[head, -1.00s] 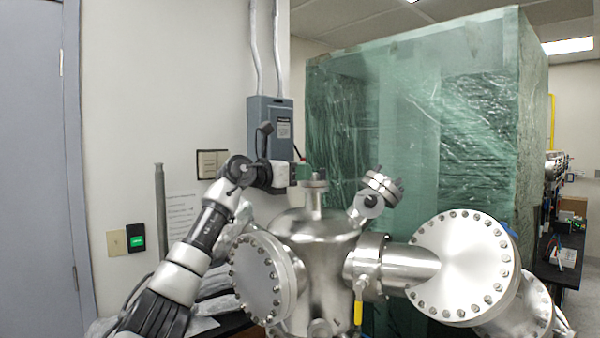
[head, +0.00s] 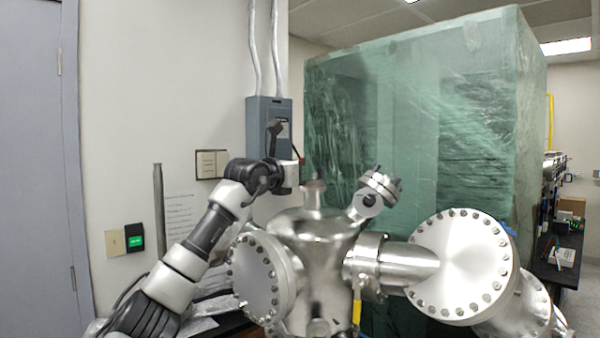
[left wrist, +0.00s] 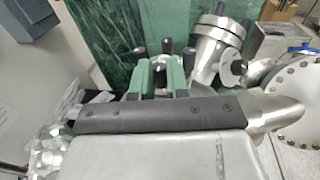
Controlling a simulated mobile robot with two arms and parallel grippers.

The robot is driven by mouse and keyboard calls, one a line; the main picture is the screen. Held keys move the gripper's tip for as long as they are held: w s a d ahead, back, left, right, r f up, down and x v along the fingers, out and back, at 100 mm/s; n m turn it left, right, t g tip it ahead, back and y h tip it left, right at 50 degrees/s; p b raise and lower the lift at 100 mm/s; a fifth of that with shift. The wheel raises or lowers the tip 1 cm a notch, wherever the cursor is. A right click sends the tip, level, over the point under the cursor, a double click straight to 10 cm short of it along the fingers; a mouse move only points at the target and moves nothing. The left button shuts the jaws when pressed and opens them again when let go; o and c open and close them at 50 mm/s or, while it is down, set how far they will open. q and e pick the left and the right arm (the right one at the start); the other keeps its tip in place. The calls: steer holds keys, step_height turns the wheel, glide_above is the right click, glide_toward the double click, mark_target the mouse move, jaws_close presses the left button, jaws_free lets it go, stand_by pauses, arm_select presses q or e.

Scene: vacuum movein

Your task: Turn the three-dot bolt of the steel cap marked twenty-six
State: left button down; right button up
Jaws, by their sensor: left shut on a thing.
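My left gripper (head: 300,174) is at the top of the steel chamber, beside the small cap (head: 314,186) on its upright neck. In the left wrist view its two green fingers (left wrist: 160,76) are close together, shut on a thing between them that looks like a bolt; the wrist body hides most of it. Dark bolt ends (left wrist: 167,46) stand up around the fingers. A tilted steel cap (head: 382,186) with dark bolts sits on the angled port to the right; it also shows in the left wrist view (left wrist: 218,28). No number or dot marks are readable. My right gripper is not in view.
The steel chamber (head: 316,240) has a large bolted flange (head: 258,278) at left and a larger one (head: 462,265) at right. A green film-wrapped crate (head: 410,120) stands behind. A grey electrical box (head: 268,125) is on the wall behind my wrist.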

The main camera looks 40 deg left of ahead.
arm_select(q)
steer(key=c, duration=1.1)
jaws_free()
steer(key=shift+s, duration=0.2)
steer(key=s+b, duration=0.5)
steer(key=s, duration=0.5)
steer(key=shift+s+d, duration=0.2)
steer(key=shift+d, duration=0.15)
